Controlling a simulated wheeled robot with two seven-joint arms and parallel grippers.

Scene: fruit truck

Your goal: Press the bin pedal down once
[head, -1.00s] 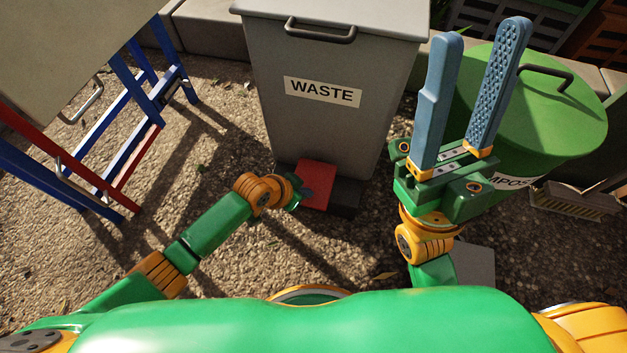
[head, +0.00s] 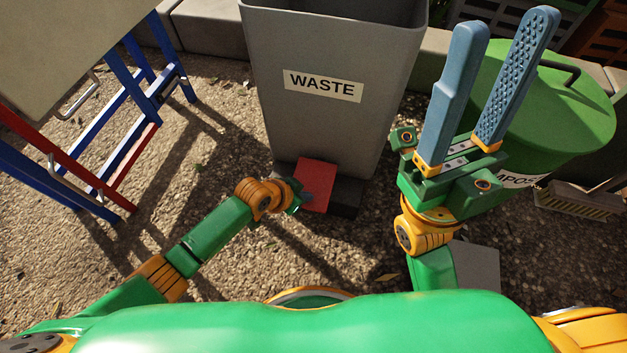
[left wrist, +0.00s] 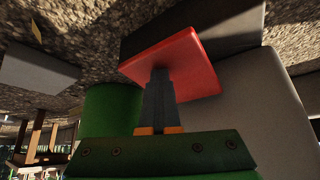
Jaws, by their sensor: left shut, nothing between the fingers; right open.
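The grey waste bin (head: 330,125) with a "WASTE" label stands upright ahead of me. Its top is open and the lid no longer covers it. The red pedal (head: 316,183) sticks out at the bin's base, and it also shows in the left wrist view (left wrist: 195,65). My left gripper (head: 307,198) is at the pedal's left front edge. In the left wrist view its shut fingers (left wrist: 158,80) reach the pedal and seem to touch it. My right gripper (head: 490,85) is open, empty and raised, with fingers pointing up, in front of the green bin.
A green lidded bin (head: 575,110) stands at the right behind my right gripper. A blue and red metal frame (head: 135,95) stands at the left. A brush-like thing (head: 580,200) lies at the far right. Bare gravel (head: 225,110) lies between frame and waste bin.

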